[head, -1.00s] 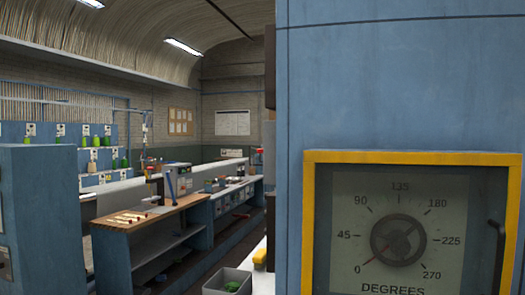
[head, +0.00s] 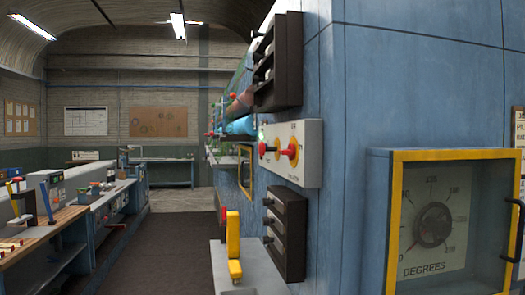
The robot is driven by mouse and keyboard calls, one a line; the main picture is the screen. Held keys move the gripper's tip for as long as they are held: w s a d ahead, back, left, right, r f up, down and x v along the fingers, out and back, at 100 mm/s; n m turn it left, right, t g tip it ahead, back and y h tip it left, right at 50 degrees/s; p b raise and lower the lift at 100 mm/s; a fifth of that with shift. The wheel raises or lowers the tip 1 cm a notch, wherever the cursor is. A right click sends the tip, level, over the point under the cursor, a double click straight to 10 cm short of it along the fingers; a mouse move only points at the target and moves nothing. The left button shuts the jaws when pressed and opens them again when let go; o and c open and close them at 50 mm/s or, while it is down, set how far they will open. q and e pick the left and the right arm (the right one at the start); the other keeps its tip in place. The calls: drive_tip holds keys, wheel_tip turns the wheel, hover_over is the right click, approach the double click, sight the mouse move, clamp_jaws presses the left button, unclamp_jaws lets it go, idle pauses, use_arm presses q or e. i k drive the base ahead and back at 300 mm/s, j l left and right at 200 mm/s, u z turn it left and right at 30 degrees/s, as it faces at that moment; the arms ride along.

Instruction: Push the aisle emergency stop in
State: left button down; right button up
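I cannot tell for certain which part is the aisle emergency stop. A pale box (head: 308,153) on the aisle face of the blue cabinet carries red knobs, one at its left (head: 263,148) and one near its middle (head: 291,152). Its lettering is too small to read fully. Smaller red parts (head: 232,97) show further along the same wall, too small to identify. Neither of my grippers is in view.
The blue cabinet (head: 358,100) fills the right, with a yellow-framed dial window (head: 391,220). A grey ledge with a yellow handle (head: 233,245) juts into the aisle. Dark aisle floor (head: 165,250) is clear; a workbench (head: 45,250) lines the left.

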sight(261, 149)
drive_tip(key=i+j+z, duration=0.15)
drive_tip(key=j+z, duration=1.05)
drive_tip(key=j, duration=2.1)
